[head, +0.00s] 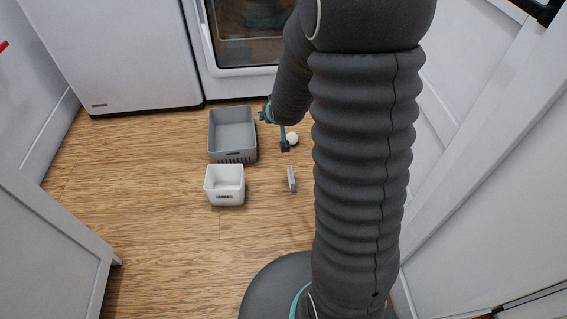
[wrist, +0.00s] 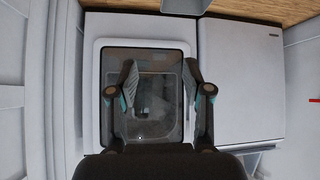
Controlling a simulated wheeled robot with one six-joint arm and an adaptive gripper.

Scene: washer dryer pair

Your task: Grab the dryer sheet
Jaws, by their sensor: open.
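A small, thin grey-white piece (head: 291,179) stands on the wood floor in the head view, right of the white bin. It may be the dryer sheet, but it is too small to tell. My gripper (head: 277,128) is beyond it, near the right side of the grey basket, partly hidden by my arm. In the wrist view my gripper (wrist: 161,72) is open with nothing between its fingers. It faces the front-loading machine's door window (wrist: 155,95). The thin piece does not show in the wrist view.
A grey basket (head: 211,128) and a small labelled white bin (head: 224,199) stand on the floor. A white ball (head: 293,139) lies beside my gripper. A white machine (head: 125,55) stands at the back left. White cabinets border both sides. The floor at front left is clear.

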